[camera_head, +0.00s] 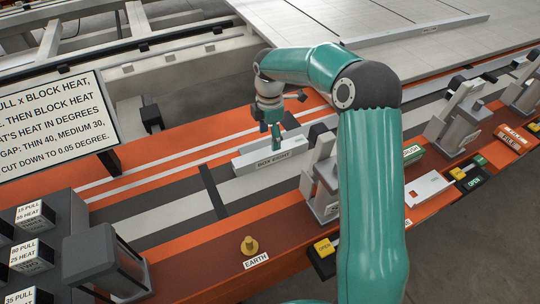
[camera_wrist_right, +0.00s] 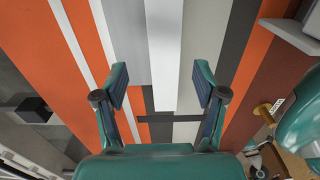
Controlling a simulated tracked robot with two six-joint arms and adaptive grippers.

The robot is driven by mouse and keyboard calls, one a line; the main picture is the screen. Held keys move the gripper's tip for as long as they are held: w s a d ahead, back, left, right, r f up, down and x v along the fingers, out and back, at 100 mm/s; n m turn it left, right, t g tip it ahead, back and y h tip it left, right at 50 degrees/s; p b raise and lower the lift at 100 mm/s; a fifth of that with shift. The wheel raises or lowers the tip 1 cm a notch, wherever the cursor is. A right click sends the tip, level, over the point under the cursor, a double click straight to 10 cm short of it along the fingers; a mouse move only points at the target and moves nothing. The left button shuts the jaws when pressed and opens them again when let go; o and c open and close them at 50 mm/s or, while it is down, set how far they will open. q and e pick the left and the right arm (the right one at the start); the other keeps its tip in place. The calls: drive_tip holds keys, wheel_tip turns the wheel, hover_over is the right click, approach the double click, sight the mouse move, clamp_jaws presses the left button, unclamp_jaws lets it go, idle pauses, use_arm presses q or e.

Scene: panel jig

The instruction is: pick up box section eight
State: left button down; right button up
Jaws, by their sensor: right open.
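Box section eight (camera_head: 272,161) is a pale grey bar with a "BOX EIGHT" label on its front face. It lies along the striped bench in the middle of the head view. In the right wrist view its pale top (camera_wrist_right: 163,50) runs down from the upper edge and ends between the fingers. My right gripper (camera_head: 278,128) is over the bar in the head view. It is open, with a finger on each side of the bar's line in the wrist view (camera_wrist_right: 160,84). I cannot tell how high the fingertips are above it. My left gripper is out of view.
A grey clamp block (camera_head: 325,180) stands at the bar's right end. A brass knob (camera_head: 250,245) labelled "EARTH" is in front. A text sign (camera_head: 50,125) and labelled blocks (camera_head: 32,255) are at left. More clamps (camera_head: 460,115) stand at right.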

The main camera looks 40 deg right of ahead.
sight(271, 151)
drive_tip(key=shift+s+f+p, duration=0.15)
drive_tip(key=shift+f+p, duration=0.05)
drive_tip(key=shift+f, duration=1.4)
drive_tip(key=shift+s+f+p, duration=0.1)
drive_tip(key=shift+f+p, duration=0.1)
drive_tip(key=shift+f, duration=1.35)
drive_tip(key=shift+r, duration=0.1)
clamp_jaws()
